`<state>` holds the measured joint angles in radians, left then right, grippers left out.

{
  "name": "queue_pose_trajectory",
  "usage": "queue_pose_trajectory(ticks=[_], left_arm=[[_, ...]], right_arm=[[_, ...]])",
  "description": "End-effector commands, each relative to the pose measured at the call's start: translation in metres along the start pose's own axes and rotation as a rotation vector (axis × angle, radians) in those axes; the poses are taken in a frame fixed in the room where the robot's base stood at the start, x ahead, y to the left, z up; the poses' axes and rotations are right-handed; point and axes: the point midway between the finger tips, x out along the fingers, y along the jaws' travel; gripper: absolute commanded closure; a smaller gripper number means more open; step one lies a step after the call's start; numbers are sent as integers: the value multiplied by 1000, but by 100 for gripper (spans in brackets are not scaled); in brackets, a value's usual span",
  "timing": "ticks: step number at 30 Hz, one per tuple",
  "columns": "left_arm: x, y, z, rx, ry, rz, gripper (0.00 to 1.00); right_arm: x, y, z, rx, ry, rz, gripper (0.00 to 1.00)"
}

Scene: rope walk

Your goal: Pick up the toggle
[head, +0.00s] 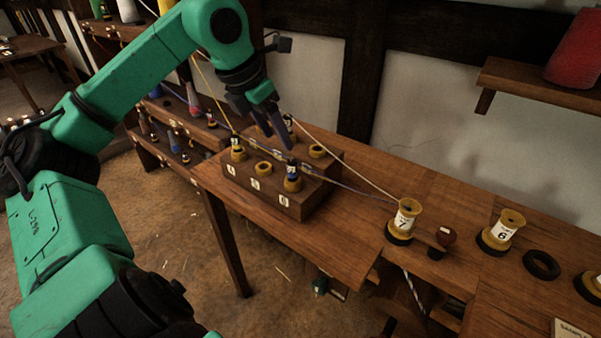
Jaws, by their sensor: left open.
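A stepped wooden block (270,190) with brass-coloured rings and white labels stands on the bench. My right gripper is not in view.
Thin cords run from the upper left past the block to a spool marked 7 (404,222). The bench (340,235) is clear in front of the block.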

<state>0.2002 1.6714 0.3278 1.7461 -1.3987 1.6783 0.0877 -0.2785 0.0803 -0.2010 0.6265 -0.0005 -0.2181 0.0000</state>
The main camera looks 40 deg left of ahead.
Motion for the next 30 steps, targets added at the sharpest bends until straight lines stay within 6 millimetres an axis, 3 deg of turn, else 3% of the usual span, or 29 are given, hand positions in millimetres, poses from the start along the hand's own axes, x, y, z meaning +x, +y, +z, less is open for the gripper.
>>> queue_pose_trajectory(ticks=[3, 6, 14, 18, 25, 30], left_arm=[[32, -1, 0, 0, 4, -6, 35], [52, -1, 1, -1, 3, -3, 35], [89, -3, 0, 0, 7, -4, 35], [113, -2, -2, 1, 5, 0, 35], [117, -3, -1, 0, -1, -2, 35], [117, -3, -1, 0, -1, -2, 100]], right_arm=[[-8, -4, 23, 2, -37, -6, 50], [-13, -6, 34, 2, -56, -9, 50], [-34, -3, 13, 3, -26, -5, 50], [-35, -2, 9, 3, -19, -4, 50], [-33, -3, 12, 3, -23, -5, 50], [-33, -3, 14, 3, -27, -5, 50]])
